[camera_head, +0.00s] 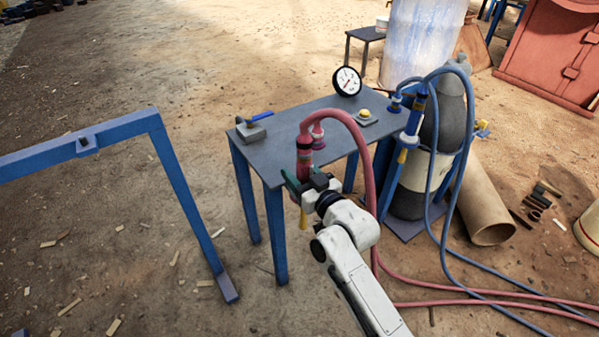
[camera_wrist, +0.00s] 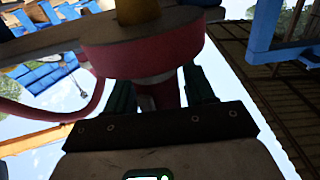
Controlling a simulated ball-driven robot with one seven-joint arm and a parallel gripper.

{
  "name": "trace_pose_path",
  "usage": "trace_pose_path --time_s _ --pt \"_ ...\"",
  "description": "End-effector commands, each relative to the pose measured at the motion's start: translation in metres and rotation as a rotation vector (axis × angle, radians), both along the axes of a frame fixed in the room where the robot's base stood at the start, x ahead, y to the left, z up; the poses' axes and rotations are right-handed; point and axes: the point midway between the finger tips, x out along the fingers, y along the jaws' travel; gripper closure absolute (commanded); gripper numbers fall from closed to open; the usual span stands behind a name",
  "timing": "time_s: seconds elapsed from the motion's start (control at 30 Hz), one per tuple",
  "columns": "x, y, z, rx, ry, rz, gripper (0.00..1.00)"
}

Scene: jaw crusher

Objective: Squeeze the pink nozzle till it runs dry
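The pink nozzle (camera_head: 305,164) is upright at the table's near edge, with a dark band near its top, a pink hose arching from it and a yellow tip pointing down. My gripper (camera_head: 297,184) is around its body. In the wrist view the pink nozzle (camera_wrist: 146,52) shows a wide pink flange and a yellow part above it. Its narrower body sits between the two dark green fingers of my gripper (camera_wrist: 160,97), which close on it from both sides. My gripper hides part of the nozzle in the head view. No liquid is visible.
The grey table (camera_head: 277,154) carries a pink fitting (camera_head: 317,136), a round gauge (camera_head: 347,81), a yellow button (camera_head: 364,114) and a grey block with a blue handle (camera_head: 252,131). A blue nozzle (camera_head: 412,135) hangs at right by a tank. Hoses cross the ground; a blue frame (camera_head: 128,127) stands left.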

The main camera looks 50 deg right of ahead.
Motion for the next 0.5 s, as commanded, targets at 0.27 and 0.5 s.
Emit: trace_pose_path --time_s 0.27,0.5 --pt "0.0 0.0001 0.0001 0.0 0.0 0.0 0.3" --pt "-0.0061 0.0016 -0.0008 -0.001 0.001 0.0 0.3"
